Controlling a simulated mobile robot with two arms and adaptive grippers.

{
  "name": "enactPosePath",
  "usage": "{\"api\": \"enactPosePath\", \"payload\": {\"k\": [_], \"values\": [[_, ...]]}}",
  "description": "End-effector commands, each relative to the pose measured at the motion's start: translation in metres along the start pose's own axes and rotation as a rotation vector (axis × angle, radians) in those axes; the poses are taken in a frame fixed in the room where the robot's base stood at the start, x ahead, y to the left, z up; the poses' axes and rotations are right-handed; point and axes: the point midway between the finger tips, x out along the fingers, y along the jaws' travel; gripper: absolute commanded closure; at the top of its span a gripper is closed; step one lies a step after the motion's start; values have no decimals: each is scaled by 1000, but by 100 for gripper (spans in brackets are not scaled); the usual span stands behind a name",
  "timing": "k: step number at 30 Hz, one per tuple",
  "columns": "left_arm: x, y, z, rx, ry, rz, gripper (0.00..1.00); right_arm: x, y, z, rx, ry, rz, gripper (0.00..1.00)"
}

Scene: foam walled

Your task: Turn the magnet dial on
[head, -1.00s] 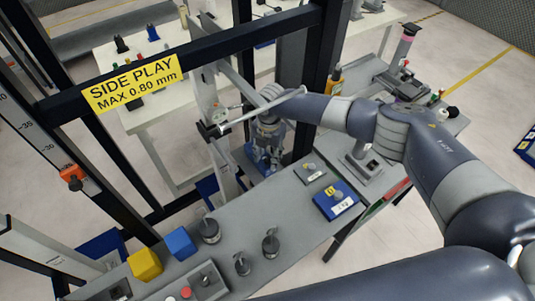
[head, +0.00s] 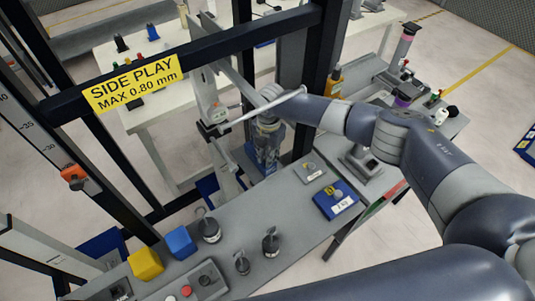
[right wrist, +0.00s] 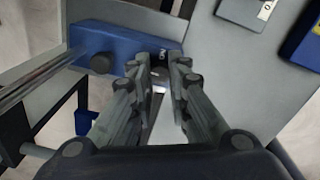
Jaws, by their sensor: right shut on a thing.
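In the head view, my right gripper (head: 264,158) points down at the back edge of the grey bench and hides most of the base. In the right wrist view, the right gripper (right wrist: 165,72) has its fingertips close together at the base's right end, shut on a small dark part there, apparently the dial. The dial's setting cannot be read. My left gripper is not in view.
The dark frame with the yellow side-play sign (head: 132,82) stands left of my right arm. A thin pale rod (head: 262,110) crosses near the wrist. Weights, a yellow block (head: 145,263), a blue block (head: 180,243) and a blue plate (head: 336,199) sit on the bench.

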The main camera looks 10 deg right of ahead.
Motion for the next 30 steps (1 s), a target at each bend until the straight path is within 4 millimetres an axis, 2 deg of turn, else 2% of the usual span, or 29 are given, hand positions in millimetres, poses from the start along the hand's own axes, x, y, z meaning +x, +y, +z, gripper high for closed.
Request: {"api": "enactPosePath", "payload": {"k": [30], "values": [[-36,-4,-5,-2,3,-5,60,-2,1,-2,944,-26,-1,100]]}}
